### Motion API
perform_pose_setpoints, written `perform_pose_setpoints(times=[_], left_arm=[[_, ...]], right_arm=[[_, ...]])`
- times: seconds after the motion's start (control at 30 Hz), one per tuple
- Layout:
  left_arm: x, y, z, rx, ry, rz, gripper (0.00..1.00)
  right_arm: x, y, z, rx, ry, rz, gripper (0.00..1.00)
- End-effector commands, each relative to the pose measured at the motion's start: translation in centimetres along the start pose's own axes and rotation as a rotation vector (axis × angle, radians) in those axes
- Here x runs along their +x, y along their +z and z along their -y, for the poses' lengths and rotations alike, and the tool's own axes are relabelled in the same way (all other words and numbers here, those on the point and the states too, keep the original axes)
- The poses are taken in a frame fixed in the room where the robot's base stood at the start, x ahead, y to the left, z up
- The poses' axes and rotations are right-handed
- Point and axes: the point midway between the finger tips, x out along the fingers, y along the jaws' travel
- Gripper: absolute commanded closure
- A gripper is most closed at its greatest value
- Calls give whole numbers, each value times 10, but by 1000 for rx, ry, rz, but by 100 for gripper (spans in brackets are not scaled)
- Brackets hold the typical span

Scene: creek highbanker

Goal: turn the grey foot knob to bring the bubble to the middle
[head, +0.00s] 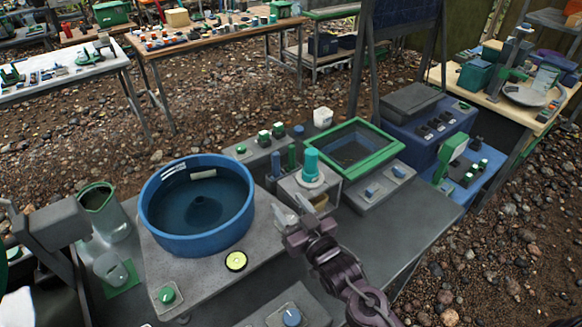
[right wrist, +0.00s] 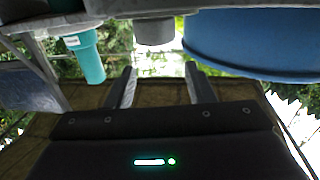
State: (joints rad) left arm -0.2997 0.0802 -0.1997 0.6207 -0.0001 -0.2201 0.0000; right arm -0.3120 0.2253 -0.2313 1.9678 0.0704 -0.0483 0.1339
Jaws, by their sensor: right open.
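The grey foot knob (right wrist: 153,32) is a short cylinder in the right wrist view, which appears upside down. It lies ahead of my right gripper (right wrist: 160,88), roughly in line with the gap between the fingers and apart from them. In the head view my right gripper (head: 291,212) is open beside the right part of the grey plate (head: 205,272) and hides most or all of the knob. The round yellow-green bubble level (head: 236,261) sits on the plate in front of the blue basin (head: 165,232). Its bubble is too small to place.
A grey box with a teal knob (head: 311,166) stands close behind my right gripper, and it also shows in the wrist view (right wrist: 88,60). A green knob (head: 166,294) is at the plate's front left. A green-framed tray (head: 385,160) lies behind.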

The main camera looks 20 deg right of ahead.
Motion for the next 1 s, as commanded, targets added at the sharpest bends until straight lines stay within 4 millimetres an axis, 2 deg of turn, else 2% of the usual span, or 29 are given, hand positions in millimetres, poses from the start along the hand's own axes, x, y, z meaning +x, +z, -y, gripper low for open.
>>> perform_pose_setpoints(times=[0.1, 0.5, 0.7, 1.0], left_arm=[[0, 0, 0, 0, 0, 0, 64], [0, 0, 0, -1, 0, 0, 64], [0, 0, 0, -1, 0, 0, 64], [0, 0, 0, 0, 0, 0, 64]], right_arm=[[0, -33, 0, -1, -1, -7, 51], [0, -127, 0, -2, 0, -6, 51], [0, -152, 0, 0, 0, -3, 51], [0, -158, 0, 0, 0, -1, 51]])
